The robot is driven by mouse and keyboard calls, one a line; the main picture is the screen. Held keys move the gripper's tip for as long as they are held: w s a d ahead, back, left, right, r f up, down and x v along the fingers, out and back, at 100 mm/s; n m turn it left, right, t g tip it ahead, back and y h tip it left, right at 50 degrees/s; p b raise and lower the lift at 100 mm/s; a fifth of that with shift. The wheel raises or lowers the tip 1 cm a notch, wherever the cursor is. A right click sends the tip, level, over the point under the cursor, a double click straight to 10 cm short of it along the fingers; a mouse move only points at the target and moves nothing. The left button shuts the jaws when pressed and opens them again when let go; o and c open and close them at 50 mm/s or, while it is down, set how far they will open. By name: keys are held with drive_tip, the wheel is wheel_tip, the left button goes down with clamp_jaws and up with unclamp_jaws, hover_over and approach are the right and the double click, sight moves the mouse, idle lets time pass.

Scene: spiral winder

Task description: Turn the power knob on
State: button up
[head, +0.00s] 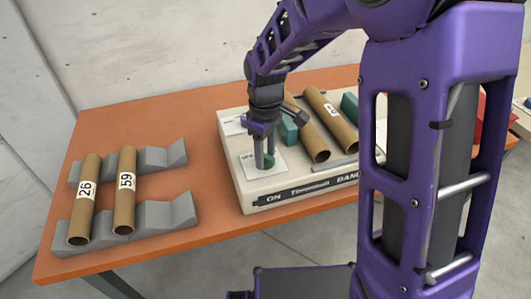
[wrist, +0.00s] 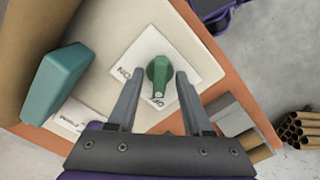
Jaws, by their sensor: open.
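The power knob (wrist: 160,72) is green and round with a raised grip bar. It sits on a white label plate (wrist: 185,52) with OFF and ON lettering, on the cream machine (head: 300,193). In the wrist view the knob lies between the tips of my gripper (wrist: 158,90), whose two grey fingers are apart with a gap on each side of it. I cannot tell whether the fingertips touch the plate.
Cardboard tubes (head: 330,120) and teal blocks (head: 288,130) stand on the machine just right of my gripper.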

clamp_jaws()
drive_tip(key=shift+m, duration=0.3)
drive_tip(key=m+p, duration=0.1)
drive_tip(key=m, duration=0.2)
drive_tip(key=shift+m, duration=0.3)
drive_tip(key=m, duration=0.3)
drive_tip(key=shift+m, duration=0.3)
drive_tip(key=m+p, duration=0.1)
drive_tip(key=m, duration=0.3)
drive_tip(key=shift+r, duration=0.1)
drive_tip(key=shift+m+p, duration=0.6)
drive_tip(key=shift+m, duration=1.4)
